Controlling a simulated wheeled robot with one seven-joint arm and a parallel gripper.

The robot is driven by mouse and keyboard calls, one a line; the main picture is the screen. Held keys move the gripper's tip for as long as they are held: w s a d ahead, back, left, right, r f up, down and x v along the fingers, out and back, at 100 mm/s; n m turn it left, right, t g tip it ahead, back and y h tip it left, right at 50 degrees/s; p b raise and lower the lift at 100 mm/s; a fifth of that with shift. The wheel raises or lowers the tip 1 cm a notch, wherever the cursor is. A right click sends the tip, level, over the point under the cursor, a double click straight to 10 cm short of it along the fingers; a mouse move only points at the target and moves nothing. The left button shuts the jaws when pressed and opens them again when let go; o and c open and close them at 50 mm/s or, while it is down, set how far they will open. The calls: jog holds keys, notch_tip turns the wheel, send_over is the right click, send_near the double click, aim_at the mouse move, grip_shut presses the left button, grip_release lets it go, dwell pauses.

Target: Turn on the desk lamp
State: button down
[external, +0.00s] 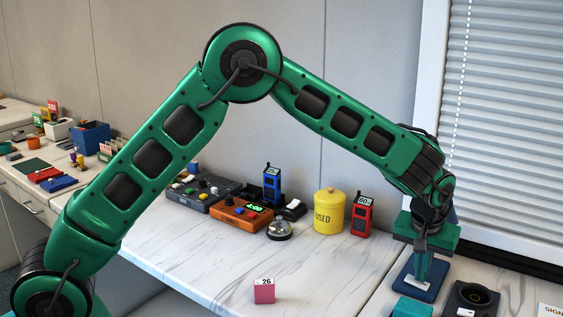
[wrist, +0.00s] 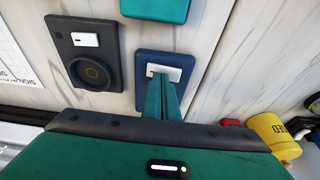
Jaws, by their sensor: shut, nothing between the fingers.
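A dark blue base plate, which looks like the desk lamp's base (external: 428,292), sits on the marble-patterned counter near the window. It also shows in the wrist view (wrist: 148,98), with a white rocker switch (wrist: 176,73) on it. My gripper (external: 418,281) points down over this base. In the wrist view my gripper's fingertips (wrist: 161,76) are together and empty, at the white switch and covering part of it. I cannot tell whether they touch it or which way it is set. The lamp's upper part is mostly hidden behind my gripper, and no lamp light is visible.
A black device (wrist: 85,74) with a white switch and a round ring stands beside the base. A teal block (external: 412,308) is close in front. A yellow canister (external: 329,214) and red handset (external: 361,218) stand further left. The counter around the pink block (external: 264,293) is mostly clear.

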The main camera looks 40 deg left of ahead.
jog(key=shift+r, duration=0.15)
jog(key=shift+r, duration=0.4)
jog(key=d+v, duration=0.2)
jog(key=v, duration=1)
jog(key=shift+w+d+r, duration=0.25)
jog(key=shift+d+r, duration=0.05)
jog(key=shift+r, duration=0.1)
